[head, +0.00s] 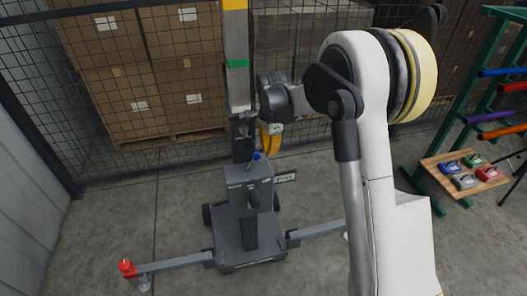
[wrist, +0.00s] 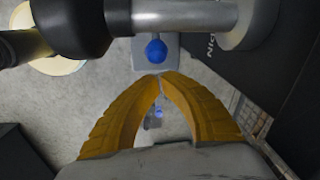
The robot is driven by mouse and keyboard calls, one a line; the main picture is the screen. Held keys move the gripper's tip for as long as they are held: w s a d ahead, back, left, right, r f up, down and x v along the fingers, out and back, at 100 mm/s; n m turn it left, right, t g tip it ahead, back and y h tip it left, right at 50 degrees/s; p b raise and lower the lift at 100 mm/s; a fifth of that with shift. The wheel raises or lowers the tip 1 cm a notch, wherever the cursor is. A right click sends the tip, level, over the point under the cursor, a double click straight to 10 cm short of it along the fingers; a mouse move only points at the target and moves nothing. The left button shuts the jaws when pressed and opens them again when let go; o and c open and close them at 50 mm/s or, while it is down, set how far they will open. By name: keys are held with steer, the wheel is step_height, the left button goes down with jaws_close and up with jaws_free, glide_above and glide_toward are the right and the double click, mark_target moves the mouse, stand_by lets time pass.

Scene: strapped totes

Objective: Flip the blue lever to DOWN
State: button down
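The blue lever (head: 257,155) shows in the head view as a small blue knob on top of the grey box of a wheeled stand (head: 249,188). My gripper (head: 268,138), with yellow fingers, is just above and to the right of it. In the wrist view a round blue knob (wrist: 156,50) sits just beyond my fingertips (wrist: 160,75), over a pale grey plate. The fingertips meet with nothing visible between them. A smaller blue spot (wrist: 158,113) shows through the gap between the bowed fingers; I cannot tell what it is.
A label reading PULL (head: 285,178) is right of the box. A tall mast (head: 236,80) rises behind it. A red-tipped leg (head: 128,268) reaches left across the floor. Mesh fencing with cartons (head: 105,95) stands behind. A green rack (head: 480,110) with a wooden board (head: 460,185) is at right.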

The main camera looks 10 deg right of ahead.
step_height(320, 180, up, 10)
steer(key=p, duration=0.3)
steer(key=shift+s+f+p, duration=0.15)
steer(key=shift+f+p, duration=0.05)
steer(key=shift+p, duration=0.2)
